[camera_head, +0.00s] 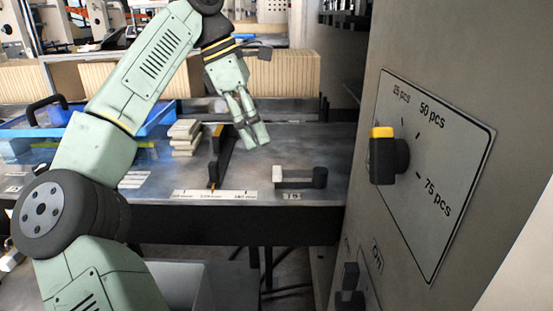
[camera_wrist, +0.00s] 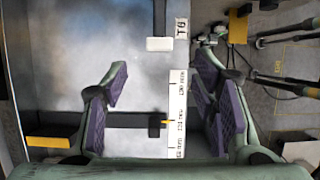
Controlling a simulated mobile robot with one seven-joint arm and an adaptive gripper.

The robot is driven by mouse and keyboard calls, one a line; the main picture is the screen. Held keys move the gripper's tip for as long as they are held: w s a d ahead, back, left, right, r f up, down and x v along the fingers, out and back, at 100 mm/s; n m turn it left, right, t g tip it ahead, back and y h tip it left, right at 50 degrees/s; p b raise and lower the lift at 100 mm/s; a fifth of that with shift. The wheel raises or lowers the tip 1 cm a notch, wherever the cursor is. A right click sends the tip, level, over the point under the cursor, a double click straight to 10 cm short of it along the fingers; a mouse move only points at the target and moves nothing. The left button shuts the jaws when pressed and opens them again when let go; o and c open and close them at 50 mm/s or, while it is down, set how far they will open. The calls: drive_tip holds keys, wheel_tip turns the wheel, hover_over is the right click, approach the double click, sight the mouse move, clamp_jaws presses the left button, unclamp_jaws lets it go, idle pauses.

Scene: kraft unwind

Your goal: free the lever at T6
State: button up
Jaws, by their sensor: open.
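The lever (camera_head: 296,182) lies near the table's front edge, just behind the T6 label (camera_head: 292,196). My gripper (camera_head: 256,145) is open and empty above the table, behind and left of the lever. In the wrist view the purple-padded fingers of my gripper (camera_wrist: 163,85) are wide apart, with the lever beyond the fingertips.
A black stop (camera_head: 222,158) with yellow marks stands left of the lever, at the ruler strip (camera_head: 215,196). Pale blocks (camera_head: 184,137) are stacked farther left, near a blue tray (camera_head: 160,117). A machine panel with a dial (camera_head: 388,158) rises at right. Bare table surrounds the lever.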

sight(277, 170)
drive_tip(key=x, duration=0.9)
drive_tip(key=shift+d+f, duration=0.15)
drive_tip(key=shift+c, duration=0.5)
clamp_jaws()
